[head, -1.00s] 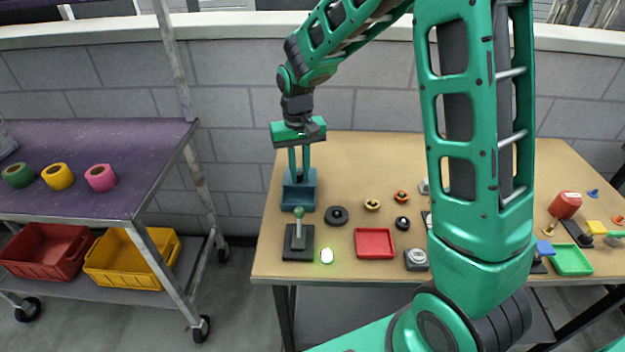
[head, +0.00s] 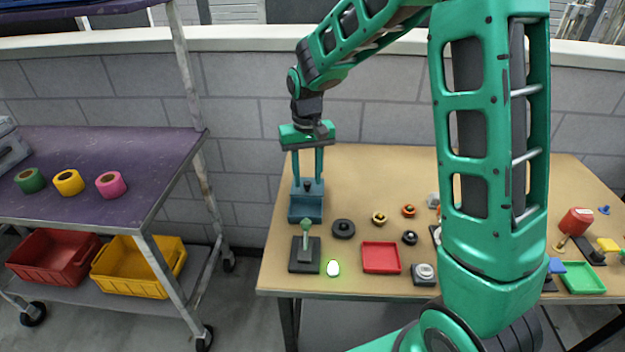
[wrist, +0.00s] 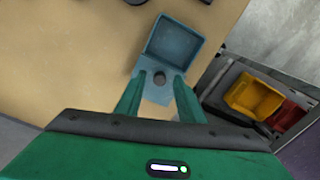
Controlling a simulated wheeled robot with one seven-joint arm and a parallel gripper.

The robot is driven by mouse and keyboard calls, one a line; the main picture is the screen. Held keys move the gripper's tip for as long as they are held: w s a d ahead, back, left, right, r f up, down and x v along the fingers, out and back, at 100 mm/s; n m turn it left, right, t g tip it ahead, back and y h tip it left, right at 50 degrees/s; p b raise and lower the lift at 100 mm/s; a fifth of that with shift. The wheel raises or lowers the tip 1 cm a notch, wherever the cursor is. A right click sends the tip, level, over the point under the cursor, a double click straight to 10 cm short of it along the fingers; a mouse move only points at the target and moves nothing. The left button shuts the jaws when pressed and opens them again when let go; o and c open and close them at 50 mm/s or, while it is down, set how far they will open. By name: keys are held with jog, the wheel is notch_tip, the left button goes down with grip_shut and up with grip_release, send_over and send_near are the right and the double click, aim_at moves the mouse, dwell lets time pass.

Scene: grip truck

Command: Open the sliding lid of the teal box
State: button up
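The teal box (head: 306,212) stands at the left end of the table. In the wrist view, its square, recessed body (wrist: 174,42) looks uncovered. A lighter teal lid plate (wrist: 156,95) with a dark round knob (wrist: 158,78) extends from it towards my gripper. The knob also shows in the head view (head: 307,185). My gripper (head: 308,176) points down over the lid. In the wrist view, my gripper (wrist: 158,82) has its fingers apart, one on each side of the knob, with gaps between. Whether the fingertips touch the lid cannot be told.
A joystick-like lever (head: 305,245), a black ring (head: 343,229), a red tray (head: 381,257) and a pale green egg-shaped thing (head: 333,268) are nearby. A purple-topped cart (head: 110,150) with red and yellow bins stands left, across a gap. The wall is behind.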

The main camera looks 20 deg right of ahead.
aim_at(308, 182)
notch_tip(308, 182, up, 9)
dwell(0.3)
jog(key=shift+f, duration=0.2)
